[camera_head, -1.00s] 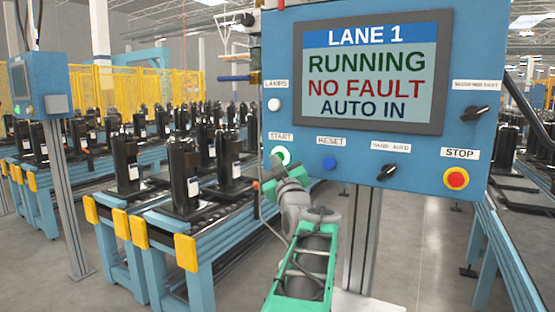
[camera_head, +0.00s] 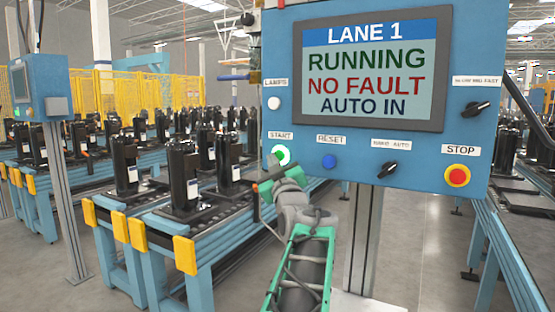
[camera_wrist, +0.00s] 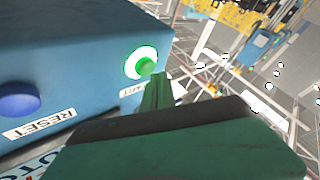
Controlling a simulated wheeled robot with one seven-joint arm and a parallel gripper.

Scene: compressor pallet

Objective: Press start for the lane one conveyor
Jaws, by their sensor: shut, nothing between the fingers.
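The blue lane 1 control panel (camera_head: 460,135) fills the upper right of the head view. Its round green START button (camera_head: 281,155) is lit, with a bright ring, at the panel's lower left. Its screen (camera_head: 369,75) reads LANE 1, RUNNING, NO FAULT, AUTO IN. My gripper (camera_head: 273,172) is just below the START button, seen from behind. In the wrist view, my gripper's shut, empty green fingers (camera_wrist: 157,88) point up beside the START button (camera_wrist: 142,64), their tip close to its lower right edge. I cannot tell whether they touch it.
A blue RESET button (camera_head: 329,161), a black HAND/AUTO knob (camera_head: 386,171) and a red STOP button (camera_head: 457,177) sit to the right of START. A white lamps button (camera_head: 274,103) is above it. Conveyors (camera_head: 190,235) carrying black compressors stand at left.

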